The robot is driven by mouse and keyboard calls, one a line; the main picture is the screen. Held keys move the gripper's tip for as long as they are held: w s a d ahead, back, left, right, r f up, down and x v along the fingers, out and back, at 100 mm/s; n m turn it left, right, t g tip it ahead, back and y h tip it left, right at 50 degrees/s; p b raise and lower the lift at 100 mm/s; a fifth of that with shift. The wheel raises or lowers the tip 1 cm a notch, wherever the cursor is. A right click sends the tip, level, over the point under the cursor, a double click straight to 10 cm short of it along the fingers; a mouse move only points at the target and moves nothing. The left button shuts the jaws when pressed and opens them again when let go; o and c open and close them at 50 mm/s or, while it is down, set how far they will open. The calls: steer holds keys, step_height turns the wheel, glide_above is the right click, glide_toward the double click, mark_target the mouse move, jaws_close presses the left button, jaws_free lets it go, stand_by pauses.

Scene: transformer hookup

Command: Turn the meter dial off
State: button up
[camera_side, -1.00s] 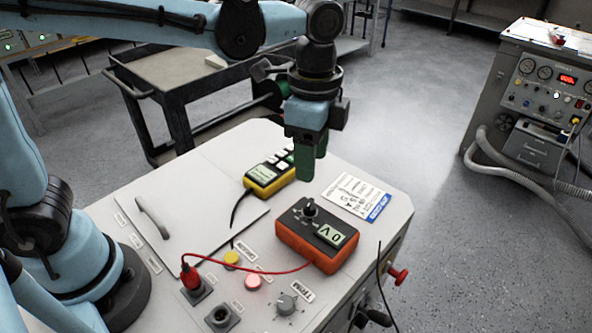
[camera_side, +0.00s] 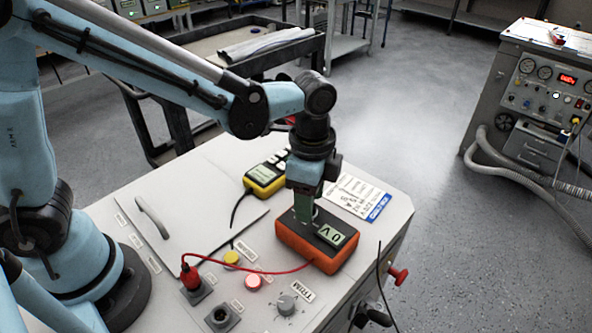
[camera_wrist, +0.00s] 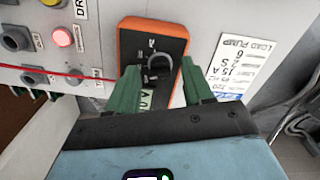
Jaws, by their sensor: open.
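The orange meter (camera_side: 309,250) with a black face lies on the bench top, and its display reads 0V. In the wrist view the meter (camera_wrist: 133,48) shows its black dial (camera_wrist: 160,66) between my fingertips. My gripper (camera_side: 303,207) is low over the meter's dial end in the side view, and hides the dial there. In the wrist view my gripper's green fingers (camera_wrist: 160,76) stand apart, one on each side of the dial. I cannot tell whether they touch it.
A yellow handheld device (camera_side: 266,178) lies behind the meter. A white label card (camera_side: 356,197) lies to its right. A red lead (camera_side: 247,271) runs from the meter to a red plug (camera_side: 190,277). Buttons and a trim knob (camera_side: 287,304) sit in front.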

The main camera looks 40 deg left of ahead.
steer(key=shift+c, duration=0.3)
jaws_close()
steer(key=shift+n, duration=0.3)
steer(key=n, duration=0.3)
steer(key=shift+n, duration=2.2)
